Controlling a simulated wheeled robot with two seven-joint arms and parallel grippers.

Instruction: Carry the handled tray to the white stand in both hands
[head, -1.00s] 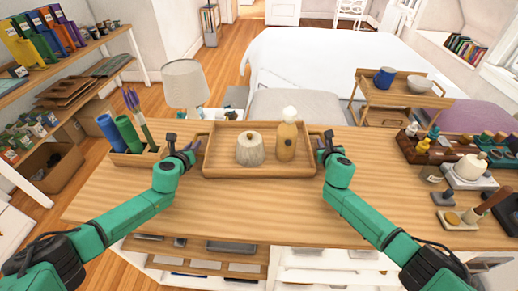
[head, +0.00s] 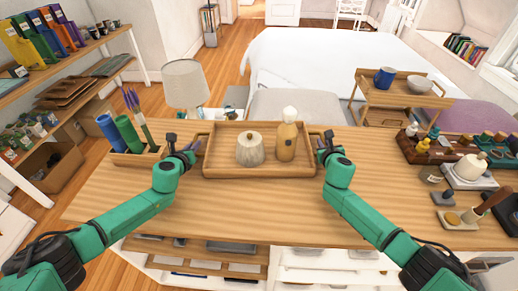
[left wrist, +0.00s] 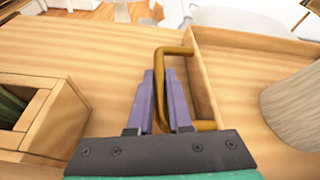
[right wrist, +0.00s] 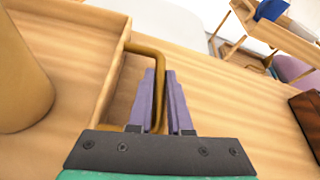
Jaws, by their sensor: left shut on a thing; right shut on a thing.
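The wooden handled tray (head: 225,171) is level at the middle of the long wooden table. It carries a ribbed pale lidded jar (head: 249,151) and a tan bottle with a white top (head: 287,140), both upright. My left gripper (head: 190,150) is shut on the left handle, which shows between its fingers in the left wrist view (left wrist: 162,90). My right gripper (head: 325,146) is shut on the right handle, seen in the right wrist view (right wrist: 160,85). I cannot tell whether the tray touches the table or hangs just above it. I cannot pick out the white stand.
A wooden holder (head: 135,157) with rolls stands left of my left gripper. A lamp (head: 186,85) stands behind the table. At the right are a dark wooden rack (head: 440,152) and a pale pot on a slab (head: 469,168). The table (head: 260,215) in front of the tray is bare.

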